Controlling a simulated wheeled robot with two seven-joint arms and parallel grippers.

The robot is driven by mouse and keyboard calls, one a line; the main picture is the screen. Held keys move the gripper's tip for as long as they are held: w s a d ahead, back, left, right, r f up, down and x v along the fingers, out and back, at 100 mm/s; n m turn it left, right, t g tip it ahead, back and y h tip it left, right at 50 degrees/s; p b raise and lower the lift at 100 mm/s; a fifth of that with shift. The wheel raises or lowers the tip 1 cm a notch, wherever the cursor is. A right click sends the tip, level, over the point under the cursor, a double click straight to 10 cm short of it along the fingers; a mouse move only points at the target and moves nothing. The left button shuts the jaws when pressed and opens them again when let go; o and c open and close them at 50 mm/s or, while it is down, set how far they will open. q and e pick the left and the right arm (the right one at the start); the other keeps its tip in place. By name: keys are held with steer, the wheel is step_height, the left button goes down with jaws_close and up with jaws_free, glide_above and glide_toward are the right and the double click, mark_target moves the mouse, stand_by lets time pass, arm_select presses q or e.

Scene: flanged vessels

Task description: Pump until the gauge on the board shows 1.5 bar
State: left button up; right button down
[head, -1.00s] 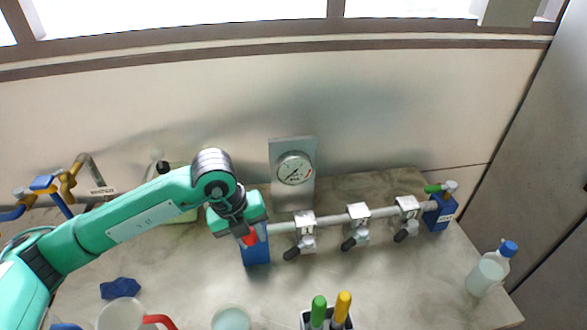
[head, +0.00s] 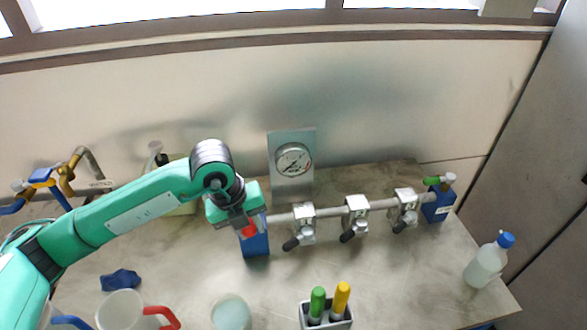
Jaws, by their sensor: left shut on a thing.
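The pressure gauge (head: 293,160) has a round white dial on a grey upright board (head: 292,183) behind the pipe. Its needle is too small to read a value. A blue block (head: 255,245) stands at the left end of the pipe, with a red part (head: 249,231) at its top. My left gripper (head: 243,228) is over this block, pointing down, and is shut on the red part. The fingers and wrist hide much of the red part. A second blue block (head: 437,207) with a green lever (head: 432,181) stands at the pipe's right end. My right gripper is not in view.
A pipe with several valves (head: 355,215) with dark handles runs across the bench. A pen holder (head: 327,317), a beaker (head: 231,312), mugs (head: 121,312) and a blue cloth (head: 121,280) lie in front. A bottle (head: 487,264) stands at right. Brass taps (head: 68,172) are at left.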

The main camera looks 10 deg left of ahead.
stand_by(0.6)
arm_select(q)
steer(key=shift+o, duration=0.3)
step_height(320, 180, down, 11)
steer(key=s+b, duration=0.2)
steer(key=b, duration=0.7)
steer(key=shift+d+b, duration=0.25)
steer(key=shift+b, duration=0.1)
steer(key=r+p, duration=0.2)
steer(key=r, duration=0.1)
steer(key=w+r+p, duration=0.1)
steer(key=r, duration=0.2)
steer(key=r+p, duration=0.2)
steer(key=r, duration=0.2)
steer(key=shift+w+a+p, duration=0.2)
steer(key=shift+w+p, duration=0.1)
steer(key=shift+w, duration=0.05)
steer(key=shift+c, duration=0.3)
steer(key=shift+w+r, duration=0.2)
steer(key=shift+r, duration=0.2)
steer(key=shift+f, duration=0.1)
steer(key=shift+s+f, duration=0.1)
